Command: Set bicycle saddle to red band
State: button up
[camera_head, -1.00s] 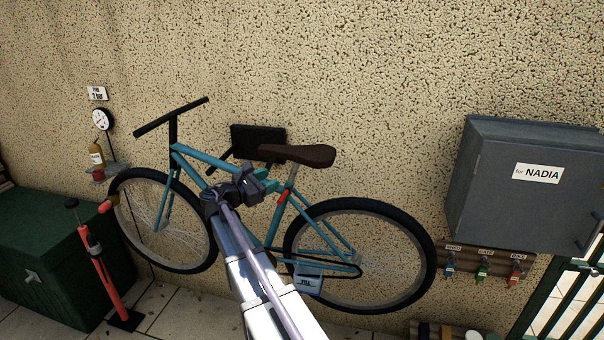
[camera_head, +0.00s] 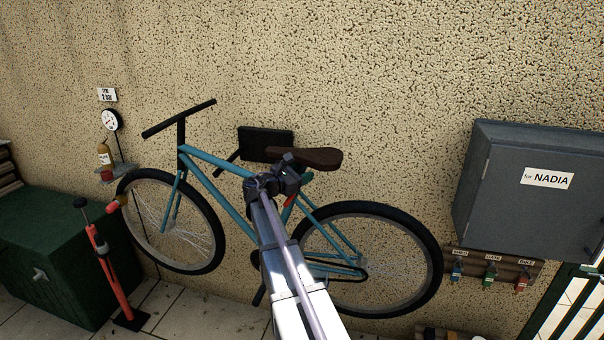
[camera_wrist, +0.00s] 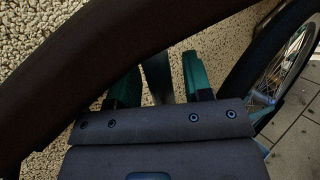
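The blue bicycle (camera_head: 222,195) stands against the wall with a dark brown saddle (camera_head: 318,158) on its seat post. The saddle's underside (camera_wrist: 75,65) crosses the upper left of the wrist view. A red part (camera_head: 291,200) shows on the frame just below the saddle, partly hidden by my gripper; I cannot tell whether it is the band. My gripper (camera_head: 303,177) is just under the saddle. In the wrist view its two green fingers (camera_wrist: 164,82) are apart, with the grey seat post (camera_wrist: 155,75) between them and a gap at the right finger.
The rear tyre (camera_wrist: 262,62) is close to the right of the fingers. A black box (camera_head: 264,142) is on the wall behind the saddle. A red pump (camera_head: 108,265) and a green chest (camera_head: 58,255) stand left. A grey cabinet (camera_head: 525,195) hangs right, above keys (camera_head: 488,278).

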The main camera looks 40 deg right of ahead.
aim_at(308, 155)
grip_shut()
jog(key=shift+r, duration=0.1)
jog(key=r+p, duration=0.2)
jog(key=s+r+p, duration=0.1)
jog(key=r+p, duration=0.1)
jog(key=d+r+p, duration=0.1)
jog(key=r+p, duration=0.1)
jog(key=shift+s, duration=0.3)
jog(key=shift+f, duration=0.25)
jog(key=shift+o, duration=0.5)
grip_release()
jog(key=a, duration=1)
jog(key=shift+a, duration=0.4)
